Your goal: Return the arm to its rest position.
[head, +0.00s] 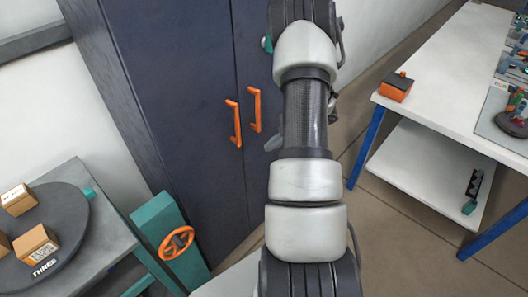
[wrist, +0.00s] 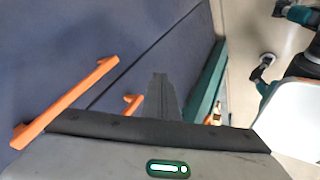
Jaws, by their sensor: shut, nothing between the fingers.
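My arm (head: 306,115) rises through the middle of the head view in front of a dark blue cabinet (head: 180,90). My gripper (wrist: 160,98) shows in the wrist view as dark grey fingers, shut and empty. They point toward the cabinet doors and appear apart from them. In the head view the gripper is mostly hidden by the arm; a small grey part sticks out left of the arm near the door handles.
Two orange handles, left (head: 235,122) and right (head: 255,109), stand on the closed cabinet doors. A teal post with an orange handwheel (head: 177,242) and a dark turntable (head: 75,235) with boxes are at left. A white table (head: 450,60) with an orange box (head: 397,86) is at right.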

